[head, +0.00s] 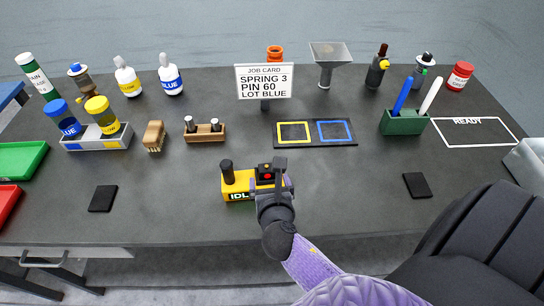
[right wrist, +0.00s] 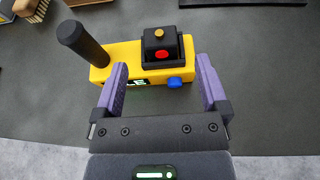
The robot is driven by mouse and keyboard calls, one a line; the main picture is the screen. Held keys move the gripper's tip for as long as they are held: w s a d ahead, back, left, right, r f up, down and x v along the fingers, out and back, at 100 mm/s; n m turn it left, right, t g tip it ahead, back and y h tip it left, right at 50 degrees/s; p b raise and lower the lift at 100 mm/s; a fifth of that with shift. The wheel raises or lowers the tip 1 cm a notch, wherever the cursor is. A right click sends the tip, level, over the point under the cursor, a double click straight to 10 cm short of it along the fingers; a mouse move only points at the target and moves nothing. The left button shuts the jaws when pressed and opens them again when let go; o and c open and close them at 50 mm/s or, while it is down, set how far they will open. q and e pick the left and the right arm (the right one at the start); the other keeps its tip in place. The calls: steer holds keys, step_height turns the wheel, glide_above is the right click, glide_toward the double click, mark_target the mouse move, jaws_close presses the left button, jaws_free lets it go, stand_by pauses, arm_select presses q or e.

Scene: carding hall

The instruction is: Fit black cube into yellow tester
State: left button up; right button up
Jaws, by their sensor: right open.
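The yellow tester (head: 236,187) stands at the front middle of the table, with a black upright post on its left and a display reading "IDL", the rest covered. In the right wrist view the yellow tester (right wrist: 125,55) has a blue knob on its front. A black cube (right wrist: 152,42) with a gold dot on top and a red dot on its front sits in the dark square holder at the tester's right end; how deep it sits I cannot tell. My right gripper (right wrist: 162,68) is open, its purple fingers either side of the tester's near right part, apart from the cube. My left gripper is not in view.
A job card (head: 264,80) reads spring 3, pin 60, lot blue. Behind the tester are a wooden block with pegs (head: 205,133), a brush (head: 154,136) and a dark mat with yellow and blue squares (head: 315,145). Flat black pads (head: 103,198) lie at both sides; table around the tester is clear.

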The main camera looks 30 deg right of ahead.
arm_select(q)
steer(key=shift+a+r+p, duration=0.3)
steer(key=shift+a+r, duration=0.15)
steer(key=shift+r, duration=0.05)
arm_select(e)
steer(key=shift+v, duration=2.3)
